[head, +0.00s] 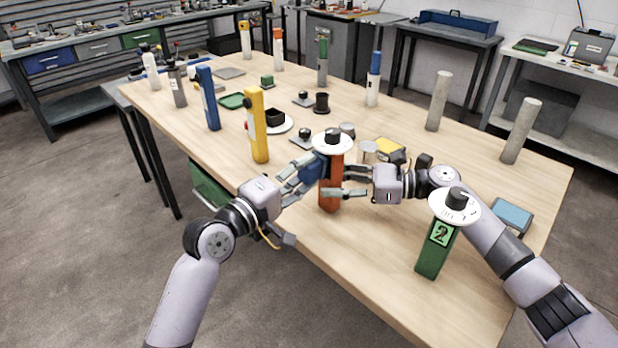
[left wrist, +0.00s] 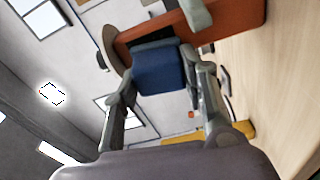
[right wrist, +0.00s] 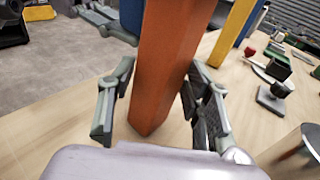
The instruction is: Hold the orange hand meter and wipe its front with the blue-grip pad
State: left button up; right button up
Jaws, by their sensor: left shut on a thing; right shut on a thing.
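The orange hand meter (head: 329,194) is upright near the table's front edge, with a white disc and black knob on top. My right gripper (head: 345,181) is shut on its body from the right; the right wrist view shows the orange body (right wrist: 165,65) between the fingers. I cannot tell if its base touches the table. My left gripper (head: 304,174) is shut on the blue-grip pad (left wrist: 158,70) and holds it at the meter's left side. The pad looks against or very close to the orange body; its wiping face is hidden.
A green meter marked 2 (head: 437,250) stands close to my right forearm. A yellow meter (head: 257,125) and a blue one (head: 208,98) stand to the left. Tins, a yellow-topped box (head: 390,150) and a plate (head: 283,124) lie behind.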

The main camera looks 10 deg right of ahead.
pick_arm(q)
jog(key=shift+w+a, duration=0.2)
jog(key=shift+w, duration=0.15)
jog(key=v, duration=0.9)
jog(key=shift+w+a, duration=0.3)
jog(key=shift+w, duration=0.05)
jog(key=shift+r, duration=0.1)
jog(key=x, duration=0.6)
jog(key=shift+d, duration=0.45)
jog(key=shift+x, duration=1)
dwell(0.8)
jog(key=shift+s+d, duration=0.2)
jog(key=shift+d, duration=0.05)
